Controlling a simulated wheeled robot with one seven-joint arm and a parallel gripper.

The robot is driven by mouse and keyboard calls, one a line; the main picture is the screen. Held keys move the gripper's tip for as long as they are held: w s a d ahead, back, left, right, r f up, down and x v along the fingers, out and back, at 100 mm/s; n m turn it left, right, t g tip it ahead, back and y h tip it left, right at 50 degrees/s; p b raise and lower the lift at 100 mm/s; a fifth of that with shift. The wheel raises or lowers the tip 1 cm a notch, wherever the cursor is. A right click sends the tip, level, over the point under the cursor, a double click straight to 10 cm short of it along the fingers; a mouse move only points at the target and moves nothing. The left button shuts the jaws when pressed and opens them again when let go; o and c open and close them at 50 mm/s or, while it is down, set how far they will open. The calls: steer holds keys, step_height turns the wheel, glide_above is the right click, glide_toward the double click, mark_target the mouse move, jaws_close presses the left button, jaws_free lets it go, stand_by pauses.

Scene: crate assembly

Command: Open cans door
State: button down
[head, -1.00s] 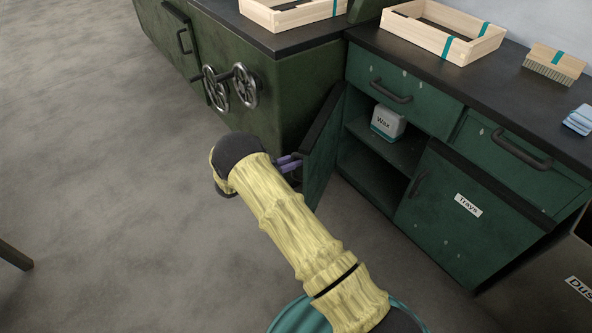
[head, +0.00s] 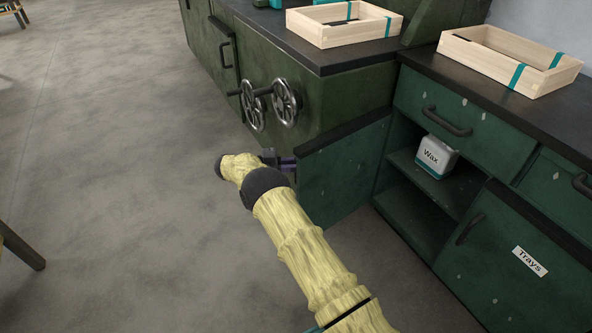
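A green cabinet door (head: 345,178) with a dark top edge stands wide open at the left of an open compartment. Its label does not show, so I cannot read whether it says cans. My gripper (head: 286,163), with purple fingers, is at the door's free edge, where the handle would be. The fingers are small and partly hidden, so I cannot tell whether they are closed on the handle. The open compartment (head: 420,215) has a shelf with a white and teal Wax container (head: 436,157) on it.
Two valve wheels (head: 272,104) stick out from the green unit on the left. Wooden crates (head: 345,30) sit on the counters.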

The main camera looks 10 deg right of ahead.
steer(key=shift+w+d+g, duration=0.2)
steer(key=shift+w+g, duration=0.1)
steer(key=shift+w, duration=0.1)
steer(key=c, duration=1.5)
jaws_free()
steer(key=shift+w, duration=0.1)
steer(key=shift+a, duration=0.1)
steer(key=shift+a, duration=0.15)
